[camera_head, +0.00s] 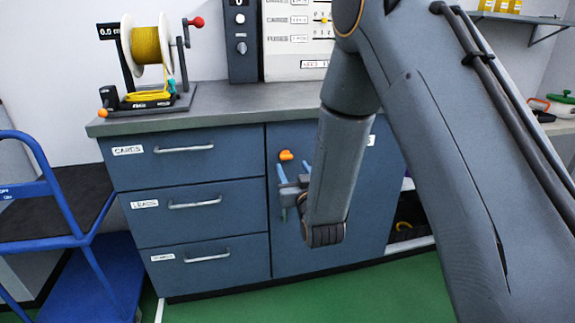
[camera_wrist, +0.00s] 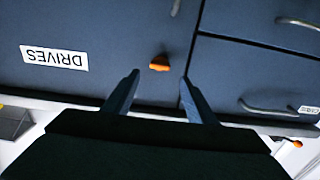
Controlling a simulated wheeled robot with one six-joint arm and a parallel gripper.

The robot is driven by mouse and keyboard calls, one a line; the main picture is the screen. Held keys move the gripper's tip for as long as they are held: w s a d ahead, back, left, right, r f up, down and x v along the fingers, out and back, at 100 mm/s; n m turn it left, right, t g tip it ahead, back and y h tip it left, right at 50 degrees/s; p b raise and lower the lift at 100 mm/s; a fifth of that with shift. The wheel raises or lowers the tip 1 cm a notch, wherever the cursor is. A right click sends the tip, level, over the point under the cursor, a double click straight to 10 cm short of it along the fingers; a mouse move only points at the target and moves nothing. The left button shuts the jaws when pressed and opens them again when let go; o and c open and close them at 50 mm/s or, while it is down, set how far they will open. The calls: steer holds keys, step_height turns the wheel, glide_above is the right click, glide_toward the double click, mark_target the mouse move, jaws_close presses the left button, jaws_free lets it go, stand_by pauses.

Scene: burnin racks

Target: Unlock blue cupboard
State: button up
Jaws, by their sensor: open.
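The blue cupboard door (camera_head: 300,250) is closed, to the right of the drawers under the grey worktop. Its orange latch (camera_head: 286,155) sits near the door's upper left corner and looks roughly sideways. In the wrist view, which is upside down, the latch (camera_wrist: 159,63) lies just beyond the gap between my fingertips. A DRIVES label (camera_wrist: 54,58) is on the same door. My gripper (camera_head: 293,167) is open and empty, in front of the door just below the latch. Both fingers show in the wrist view (camera_wrist: 159,78), apart from the latch. My forearm hides part of the door.
Drawers (camera_head: 195,200) with silver handles adjoin the door. A yellow cable reel (camera_head: 146,46) and a panel (camera_head: 295,45) stand on the worktop (camera_head: 235,103). A blue trolley (camera_head: 75,235) stands at left. Green floor (camera_head: 320,297) in front is clear.

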mark_target(287, 158)
steer(key=x, duration=0.7)
steer(key=shift+w, duration=0.15)
steer(key=c, duration=1.1)
